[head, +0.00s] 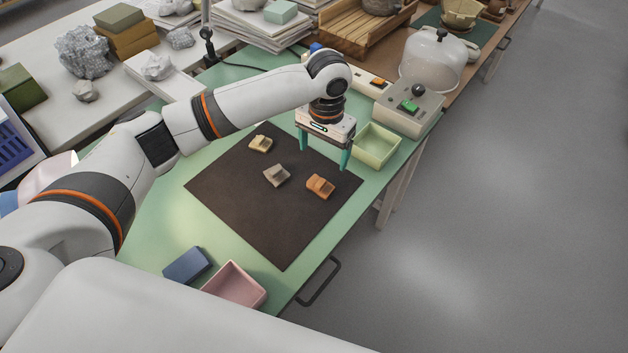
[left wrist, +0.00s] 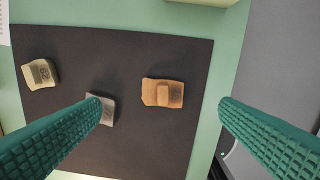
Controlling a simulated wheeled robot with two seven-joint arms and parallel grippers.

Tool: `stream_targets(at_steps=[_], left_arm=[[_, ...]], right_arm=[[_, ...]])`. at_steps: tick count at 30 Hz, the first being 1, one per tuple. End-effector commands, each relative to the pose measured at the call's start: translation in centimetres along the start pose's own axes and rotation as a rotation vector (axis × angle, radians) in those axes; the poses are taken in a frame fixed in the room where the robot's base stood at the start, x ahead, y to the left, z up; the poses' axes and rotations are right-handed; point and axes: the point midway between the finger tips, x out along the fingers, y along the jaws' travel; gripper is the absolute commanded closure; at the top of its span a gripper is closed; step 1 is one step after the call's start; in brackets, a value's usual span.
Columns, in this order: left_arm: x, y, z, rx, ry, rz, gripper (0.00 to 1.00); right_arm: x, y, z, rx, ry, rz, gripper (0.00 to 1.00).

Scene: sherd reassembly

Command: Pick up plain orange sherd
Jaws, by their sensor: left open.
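The plain orange sherd (head: 320,186) lies on the dark mat (head: 240,200), toward its right side. In the left wrist view the orange sherd (left wrist: 162,93) sits between and beyond the two fingers, with a raised block on its face. A grey sherd (head: 276,175) and a cream sherd (head: 261,144) lie on the same mat; the grey one (left wrist: 107,110) is partly hidden by a finger in the wrist view. My left gripper (head: 323,160) is open and empty, above the mat's far right part, its green fingers pointing down. My right gripper is not seen.
A pale green tray (head: 375,146) stands just right of the gripper. A grey box with a green button (head: 408,108) and a glass dome (head: 438,62) stand beyond. A pink tray (head: 235,285) and a blue block (head: 187,265) lie at the near edge.

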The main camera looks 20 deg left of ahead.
Motion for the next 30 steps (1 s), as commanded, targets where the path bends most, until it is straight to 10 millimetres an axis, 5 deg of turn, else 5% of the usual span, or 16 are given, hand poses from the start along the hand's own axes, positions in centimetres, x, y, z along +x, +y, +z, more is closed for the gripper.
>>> stream_targets(at_steps=[8, 21, 30], left_arm=[[4.0, 0.0, -0.1, -0.002, 0.001, 0.000, 0.15], [9.0, -0.4, -0.9, -0.002, 0.000, 0.002, 0.15], [9.5, -0.4, -0.9, -0.001, -0.001, 0.001, 0.15]], right_arm=[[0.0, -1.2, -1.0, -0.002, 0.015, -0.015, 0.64], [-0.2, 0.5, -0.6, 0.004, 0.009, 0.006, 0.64], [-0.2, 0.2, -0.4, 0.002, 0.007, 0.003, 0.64]])
